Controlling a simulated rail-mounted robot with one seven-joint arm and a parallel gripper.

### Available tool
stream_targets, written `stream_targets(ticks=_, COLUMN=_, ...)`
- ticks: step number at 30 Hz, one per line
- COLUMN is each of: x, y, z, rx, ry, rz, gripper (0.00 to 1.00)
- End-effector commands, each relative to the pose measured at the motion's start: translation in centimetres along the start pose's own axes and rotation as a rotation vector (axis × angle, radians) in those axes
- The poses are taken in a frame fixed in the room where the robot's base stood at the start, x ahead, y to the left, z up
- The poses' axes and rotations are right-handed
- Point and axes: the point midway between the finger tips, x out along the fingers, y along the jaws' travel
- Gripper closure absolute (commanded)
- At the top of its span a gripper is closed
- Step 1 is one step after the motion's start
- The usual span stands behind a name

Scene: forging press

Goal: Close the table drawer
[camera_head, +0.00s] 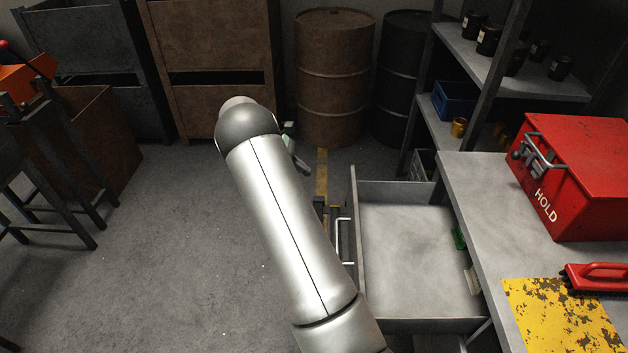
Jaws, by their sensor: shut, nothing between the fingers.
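The table drawer (410,240) is pulled out to the left from under the grey table (470,195). Its inside is mostly bare, and its front panel (355,220) faces left. A metal bar handle (343,240) sits on the outer side of that panel. My gripper (328,212) is small and partly hidden behind my arm. It appears shut and empty, just left of the drawer front near the handle. I cannot tell whether it touches the panel or handle.
A red box marked HOLD (580,175), a red-handled brush (600,277) and a worn yellow plate (560,315) are on the table. A green item (458,237) lies at the drawer's right side. Barrels (333,75) and shelves (500,70) stand behind.

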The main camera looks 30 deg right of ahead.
Motion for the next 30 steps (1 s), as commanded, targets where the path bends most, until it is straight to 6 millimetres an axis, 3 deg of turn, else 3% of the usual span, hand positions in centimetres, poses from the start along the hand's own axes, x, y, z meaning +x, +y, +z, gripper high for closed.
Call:
stream_targets(ticks=5, x=2.4, y=-0.1, z=0.2, rx=0.0, ry=-0.002, rz=-0.004, gripper=1.0)
stream_targets(ticks=16, x=10.1, y=-0.2, z=0.1, rx=0.001, ry=-0.001, rz=-0.005, gripper=1.0)
stream_targets(ticks=21, x=11.6, y=-0.1, z=2.1, rx=0.003, ry=0.001, rz=-0.002, gripper=1.0)
stream_targets(ticks=30, x=12.6, y=-0.1, z=2.8, rx=0.002, ry=0.003, rz=-0.001, gripper=1.0)
